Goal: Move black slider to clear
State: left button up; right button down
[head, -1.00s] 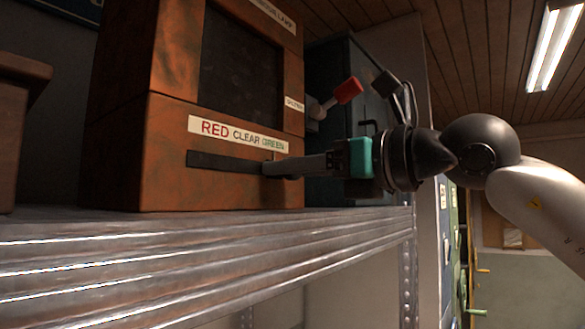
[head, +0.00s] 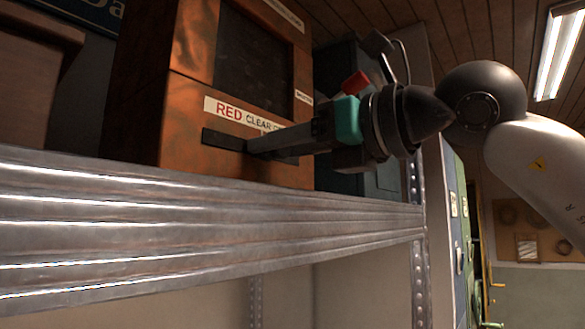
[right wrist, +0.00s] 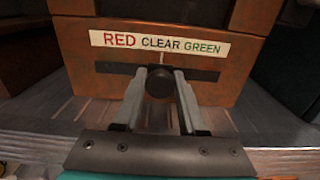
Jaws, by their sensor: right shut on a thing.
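The black slider (right wrist: 159,84) is a round dark knob in a dark horizontal slot (right wrist: 205,75) on the front of a rusty orange-brown box (head: 185,115). In the right wrist view it sits below the word CLEAR on the white label (right wrist: 160,44) reading RED, CLEAR, GREEN. My right gripper (right wrist: 160,78) is shut on the slider, one finger on each side of it. In the head view my right gripper (head: 250,146) reaches in from the right and hides much of the slot and the GREEN end of the label. My left gripper is not in view.
The box stands on a metal shelf (head: 210,225) whose ridged front edge runs below my gripper. A red-tipped lever (head: 355,82) projects from the right of the box. A dark cabinet (head: 338,65) stands behind. A brown box (head: 30,80) is at the left.

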jog(key=shift+s+a, duration=0.1)
jog(key=shift+s, duration=0.05)
jog(key=shift+c, duration=2.4)
grip_release()
jog(key=b+v, duration=0.3)
jog(key=v, duration=1.2)
jog(key=shift+b, duration=0.35)
